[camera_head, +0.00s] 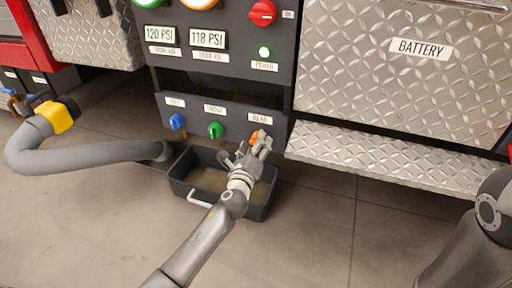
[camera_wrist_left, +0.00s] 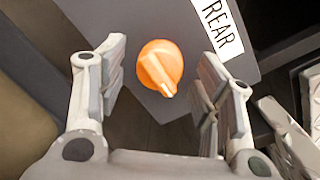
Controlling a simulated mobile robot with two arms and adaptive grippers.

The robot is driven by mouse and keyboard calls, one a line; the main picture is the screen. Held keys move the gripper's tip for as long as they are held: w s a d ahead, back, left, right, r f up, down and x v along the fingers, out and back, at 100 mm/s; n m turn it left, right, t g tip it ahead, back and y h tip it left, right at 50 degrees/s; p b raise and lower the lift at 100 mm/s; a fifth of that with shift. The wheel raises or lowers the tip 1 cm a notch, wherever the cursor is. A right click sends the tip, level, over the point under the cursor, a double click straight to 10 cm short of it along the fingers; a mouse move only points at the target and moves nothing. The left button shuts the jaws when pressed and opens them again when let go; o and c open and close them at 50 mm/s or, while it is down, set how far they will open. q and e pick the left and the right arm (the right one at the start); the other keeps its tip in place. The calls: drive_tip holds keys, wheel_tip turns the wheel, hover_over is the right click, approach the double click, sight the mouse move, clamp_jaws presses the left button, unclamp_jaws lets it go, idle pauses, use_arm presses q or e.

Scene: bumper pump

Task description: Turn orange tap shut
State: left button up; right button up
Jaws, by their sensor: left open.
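The orange tap (camera_wrist_left: 160,66) is a round knob with a raised lighter ridge, set on a dark grey panel beside a white REAR label (camera_wrist_left: 220,27). In the head view the tap (camera_head: 253,138) shows only as a bit of orange behind my fingers. My left gripper (camera_wrist_left: 163,62) is open. Its two fingers stand on either side of the tap, with a visible gap on both sides. In the head view my left gripper (camera_head: 260,143) is at the right end of the lower panel. My right arm shows at the right edge; its gripper is out of view.
A green tap (camera_head: 215,130) and a blue tap (camera_head: 177,121) sit left on the same panel. A black tray (camera_head: 262,212) with a pale handle stands below. A grey hose (camera_head: 95,155) lies at left. A metal step (camera_head: 390,160) juts out at right.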

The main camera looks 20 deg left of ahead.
use_arm(q)
drive_tip(key=shift+w, duration=0.45)
drive_tip(key=c, duration=1)
